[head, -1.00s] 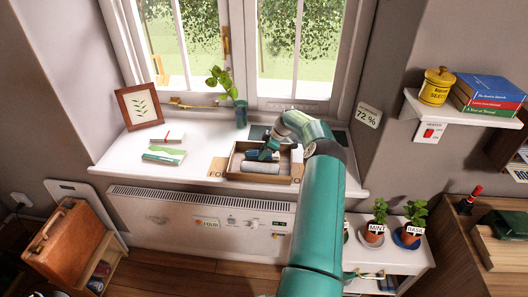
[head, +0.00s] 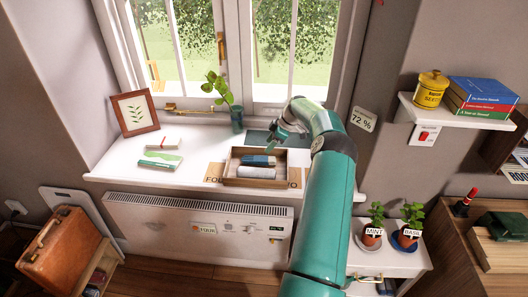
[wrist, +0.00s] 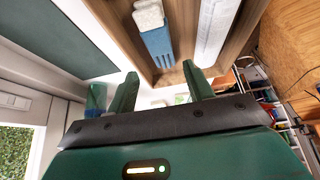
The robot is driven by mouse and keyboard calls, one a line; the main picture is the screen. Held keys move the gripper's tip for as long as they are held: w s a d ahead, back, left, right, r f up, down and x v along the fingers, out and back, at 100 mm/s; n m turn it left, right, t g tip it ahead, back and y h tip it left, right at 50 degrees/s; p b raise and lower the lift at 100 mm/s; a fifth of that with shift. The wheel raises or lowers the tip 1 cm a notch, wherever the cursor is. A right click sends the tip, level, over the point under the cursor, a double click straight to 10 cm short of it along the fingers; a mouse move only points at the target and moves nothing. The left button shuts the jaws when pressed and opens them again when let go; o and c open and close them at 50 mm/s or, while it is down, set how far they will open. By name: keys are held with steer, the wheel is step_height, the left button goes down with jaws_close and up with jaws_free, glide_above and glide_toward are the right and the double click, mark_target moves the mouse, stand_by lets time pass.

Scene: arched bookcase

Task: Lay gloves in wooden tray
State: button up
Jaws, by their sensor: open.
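The wooden tray (head: 262,183) sits on the white windowsill. A folded blue bundle with a pale end (head: 258,160), apparently the gloves, lies in its back part. A light grey roll (head: 254,172) lies beside it along the front. In the wrist view the blue bundle (wrist: 157,42) and the pale roll (wrist: 214,32) lie side by side, apart, between the tray's walls (wrist: 112,18). My gripper (head: 275,140) is above the back right of the tray, apart from the bundle. Its two fingers show spread and empty in the wrist view (wrist: 160,75).
A plant in a dark vase (head: 237,118) stands behind the tray by the window. Booklets (head: 160,158) and a framed leaf picture (head: 135,112) are to the left. A dark flat panel (head: 262,137) lies behind the tray. The sill between booklets and tray is mostly clear.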

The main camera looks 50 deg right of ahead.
steer(key=w+a+r+g+h, duration=0.1)
steer(key=w+a+r, duration=0.1)
steer(key=a+r, duration=0.5)
steer(key=w+a+r+g, duration=0.1)
steer(key=w+a+r, duration=0.2)
steer(key=a+r, duration=0.4)
steer(key=s+a+r+m+h, duration=0.1)
steer(key=s+a+r, duration=0.1)
steer(key=a+r, duration=0.5)
steer(key=s+a+r+h, duration=0.1)
steer(key=s+a+r, duration=0.15)
steer(key=a, duration=0.95)
steer(key=s+a+r+m+h, duration=0.25)
steer(key=s+a+r, duration=0.35)
steer(key=s+a, duration=0.55)
steer(key=s+a+f+m+t+y, duration=0.1)
steer(key=s+a+m, duration=0.1)
steer(key=s+a, duration=0.2)
steer(key=s+a+f+m+t+y, duration=0.1)
steer(key=s+a+f+m, duration=0.1)
steer(key=s, duration=0.9)
steer(key=shift+s+a+t, duration=0.3)
steer(key=shift+a+t, duration=0.1)
steer(key=shift+a, duration=0.5)
